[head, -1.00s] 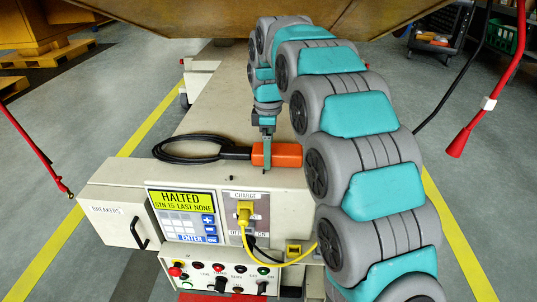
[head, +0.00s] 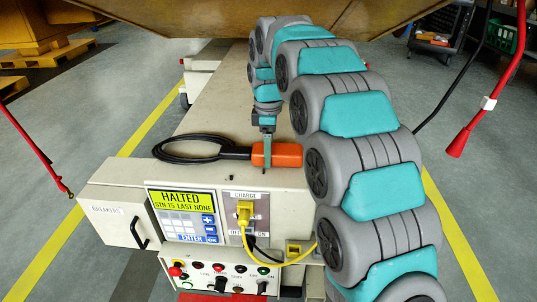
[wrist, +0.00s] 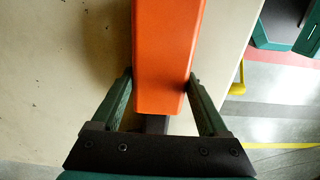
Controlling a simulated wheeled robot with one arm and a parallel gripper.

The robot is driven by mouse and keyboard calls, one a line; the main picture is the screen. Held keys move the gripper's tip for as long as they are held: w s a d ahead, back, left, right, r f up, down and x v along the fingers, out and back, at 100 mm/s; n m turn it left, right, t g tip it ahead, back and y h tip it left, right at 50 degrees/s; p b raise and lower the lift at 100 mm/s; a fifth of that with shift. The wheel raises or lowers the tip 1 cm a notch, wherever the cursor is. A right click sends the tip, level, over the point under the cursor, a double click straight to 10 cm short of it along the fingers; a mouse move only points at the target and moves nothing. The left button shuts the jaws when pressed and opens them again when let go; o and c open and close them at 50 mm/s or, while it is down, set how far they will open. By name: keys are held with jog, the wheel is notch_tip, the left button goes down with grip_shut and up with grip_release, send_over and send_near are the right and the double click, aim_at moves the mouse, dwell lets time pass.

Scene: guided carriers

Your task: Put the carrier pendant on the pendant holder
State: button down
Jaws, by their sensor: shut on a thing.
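The carrier pendant is an orange box (head: 287,155) with a black grip and coiled black cable (head: 170,150), lying on or just above the beige deck of the carrier. My gripper (head: 267,150) comes down from above and is shut across the pendant. In the wrist view, the orange pendant (wrist: 165,50) sits between the two dark green fingers of my gripper (wrist: 160,78).
The control box with a HALTED display (head: 183,205), a breaker box (head: 115,212) and a yellow charge plug (head: 244,210) with its cable stand in front. A wooden-coloured body (head: 200,15) overhangs the deck. Red poles (head: 460,140) hang at the sides.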

jog(key=shift+r, duration=0.15)
jog(key=shift+w+r, duration=0.1)
jog(key=shift+r, duration=1.5)
jog(key=s+r+b, duration=0.2)
jog(key=s, duration=1.4)
notch_tip(320, 180, up, 5)
jog(key=p, duration=0.2)
jog(key=shift+s+d+f+p, duration=0.1)
jog(key=shift+f+p, duration=0.1)
jog(key=shift+p, duration=0.1)
